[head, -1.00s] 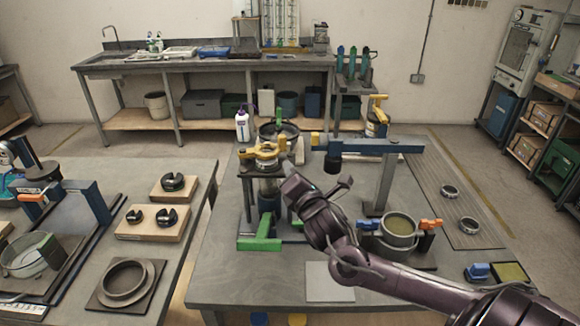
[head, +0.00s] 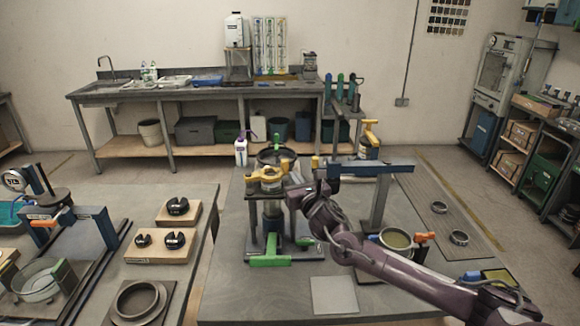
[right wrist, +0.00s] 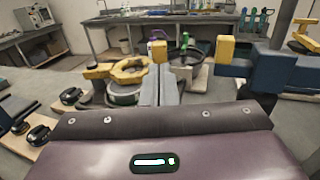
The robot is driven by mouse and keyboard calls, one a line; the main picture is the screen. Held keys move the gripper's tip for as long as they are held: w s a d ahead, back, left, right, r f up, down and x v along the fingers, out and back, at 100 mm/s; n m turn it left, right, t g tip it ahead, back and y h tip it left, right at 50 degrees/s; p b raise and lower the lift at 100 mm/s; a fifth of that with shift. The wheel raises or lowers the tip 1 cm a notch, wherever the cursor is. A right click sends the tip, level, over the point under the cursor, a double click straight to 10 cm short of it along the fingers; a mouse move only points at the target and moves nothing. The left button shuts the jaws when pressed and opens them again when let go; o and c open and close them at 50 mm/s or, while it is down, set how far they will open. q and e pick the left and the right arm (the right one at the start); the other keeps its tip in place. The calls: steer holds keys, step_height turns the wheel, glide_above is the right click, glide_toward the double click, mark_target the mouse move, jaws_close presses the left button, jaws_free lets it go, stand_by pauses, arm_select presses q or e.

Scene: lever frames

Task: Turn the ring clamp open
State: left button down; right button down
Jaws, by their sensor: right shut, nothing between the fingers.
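The yellow ring clamp (head: 268,175) sits on top of a dark stand at the left of the middle table. It shows in the right wrist view (right wrist: 128,72) as a ring with a lug at left and an upright yellow block (right wrist: 160,51) at its right. My right gripper (head: 291,184) is shut and empty, close to the right side of the clamp. In the right wrist view its fingers (right wrist: 163,70) point toward the yellow block. I cannot tell whether they touch it. My left gripper is not in view.
A blue bar (head: 365,169) with a yellow end stands on a post right of the gripper. A green handle (head: 270,260) lies at the stand's foot. A pot (head: 396,239) with orange handle stands at right. A pale plate (head: 334,294) lies in front.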

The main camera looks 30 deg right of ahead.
mark_target(287, 165)
steer(key=p+x, duration=0.1)
steer(key=x, duration=0.3)
steer(key=shift+w+d, duration=0.1)
steer(key=shift+w, duration=0.35)
steer(key=shift+f, duration=0.1)
steer(key=shift+d, duration=0.1)
